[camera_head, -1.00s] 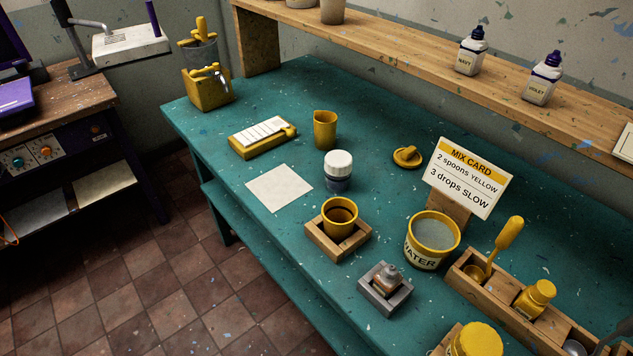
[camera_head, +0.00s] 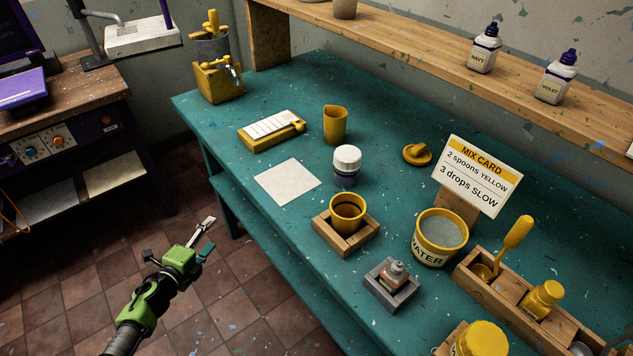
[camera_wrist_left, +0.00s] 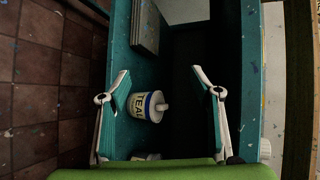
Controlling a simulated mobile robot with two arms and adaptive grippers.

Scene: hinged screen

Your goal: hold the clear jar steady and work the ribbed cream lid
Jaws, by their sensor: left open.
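The clear jar (camera_head: 346,181) stands upright on the teal table, right of the white sheet. Its pale ribbed lid (camera_head: 347,157) sits on top; how tightly cannot be told. My left gripper (camera_head: 207,238) is open and empty, off the table's front edge, left of and nearer than the jar, and clear of it. In the left wrist view the open fingers (camera_wrist_left: 160,92) frame a white labelled tub (camera_wrist_left: 148,106) that lies beyond them; the jar does not show there. My right gripper is out of view.
A yellow cup in a wooden tray (camera_head: 325,238) stands in front of the jar. A yellow beaker (camera_head: 335,125) is behind it, a water tub (camera_head: 437,238) and mix card (camera_head: 474,176) to the right. The white sheet (camera_head: 286,181) lies flat on the left.

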